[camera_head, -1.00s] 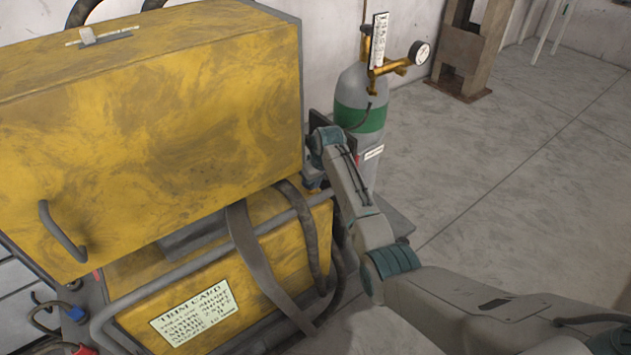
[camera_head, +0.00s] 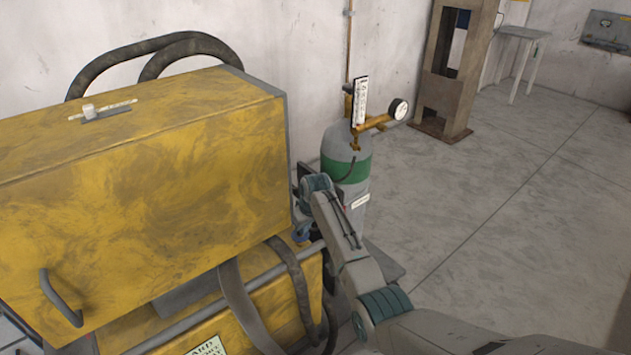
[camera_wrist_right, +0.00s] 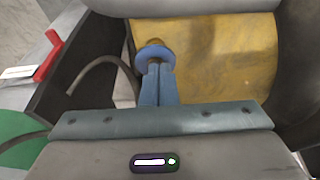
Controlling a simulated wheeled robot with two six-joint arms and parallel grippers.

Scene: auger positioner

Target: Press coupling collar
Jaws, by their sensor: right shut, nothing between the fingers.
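In the right wrist view, a round blue collar (camera_wrist_right: 157,53) with a brass-coloured tip sits in front of a yellow panel. My right gripper (camera_wrist_right: 157,68) points at it with its two blue fingers together, and the fingertips overlap the collar's lower edge in the picture. They look very close to it or touching; I cannot tell which. In the head view my right arm reaches to the right side of the yellow machine (camera_head: 150,160), and its gripper is mostly hidden behind the wrist there. My left gripper is not in view.
A gas cylinder (camera_head: 345,150) with a green band, gauge and brass valve stands just beyond my right wrist. In the wrist view a red lever (camera_wrist_right: 48,58) and a dark hose (camera_wrist_right: 103,66) lie on the left. Open floor (camera_head: 500,210) extends to the right.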

